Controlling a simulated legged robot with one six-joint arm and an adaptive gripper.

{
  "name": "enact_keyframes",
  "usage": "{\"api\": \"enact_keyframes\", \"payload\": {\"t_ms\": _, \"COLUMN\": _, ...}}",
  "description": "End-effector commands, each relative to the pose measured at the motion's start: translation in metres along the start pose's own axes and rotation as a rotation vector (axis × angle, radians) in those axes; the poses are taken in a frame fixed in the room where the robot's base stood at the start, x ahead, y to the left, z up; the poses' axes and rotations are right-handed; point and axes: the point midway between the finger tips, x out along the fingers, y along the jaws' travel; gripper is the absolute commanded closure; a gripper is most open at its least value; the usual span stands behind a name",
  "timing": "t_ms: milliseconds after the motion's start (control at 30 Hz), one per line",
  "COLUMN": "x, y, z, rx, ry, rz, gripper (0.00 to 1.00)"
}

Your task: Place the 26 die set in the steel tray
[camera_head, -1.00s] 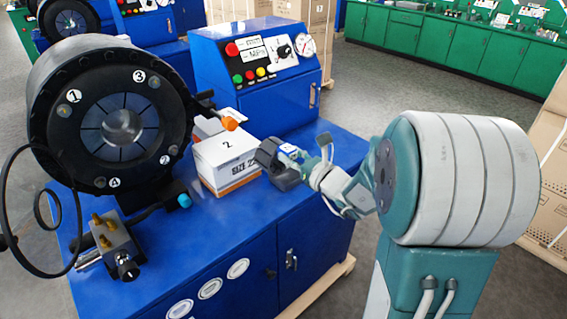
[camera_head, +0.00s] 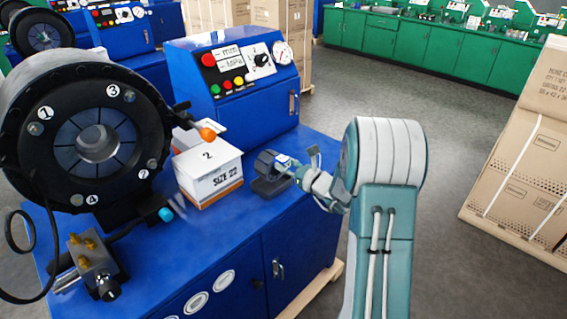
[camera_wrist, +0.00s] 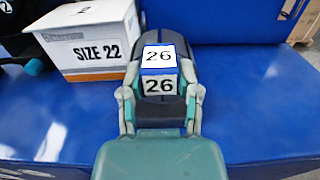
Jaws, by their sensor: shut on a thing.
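The 26 die set (camera_head: 266,166) is a dark round block by the right side of the white box, over the blue bench top. In the wrist view the die set (camera_wrist: 166,45) shows two white labels reading 26. My gripper (camera_head: 286,170) has its fingers on both sides of it; in the wrist view the gripper (camera_wrist: 160,100) is shut on it. A dark base shows under the die set; I cannot tell whether the set rests or hangs just above the bench. I see no steel tray in these views.
A white box marked SIZE 22 (camera_head: 212,180) stands close left of the die set. The black crimper head (camera_head: 90,140) stands further left, with a brass-fitted block (camera_head: 92,262) below. A blue control console (camera_head: 235,85) is behind. The bench front right is clear.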

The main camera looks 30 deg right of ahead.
Motion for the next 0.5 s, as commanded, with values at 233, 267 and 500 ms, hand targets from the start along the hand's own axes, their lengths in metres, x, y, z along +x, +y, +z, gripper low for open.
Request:
{"api": "enact_keyframes", "payload": {"t_ms": 233, "x": 0.003, "y": -0.005, "z": -0.022, "rx": 0.0, "ry": -0.005, "rz": 0.0, "gripper": 1.0}}
{"api": "enact_keyframes", "payload": {"t_ms": 267, "x": 0.003, "y": -0.005, "z": -0.026, "rx": -0.001, "ry": -0.006, "rz": 0.0, "gripper": 1.0}}
{"api": "enact_keyframes", "payload": {"t_ms": 500, "x": 0.003, "y": -0.005, "z": -0.032, "rx": -0.005, "ry": -0.009, "rz": 0.0, "gripper": 1.0}}
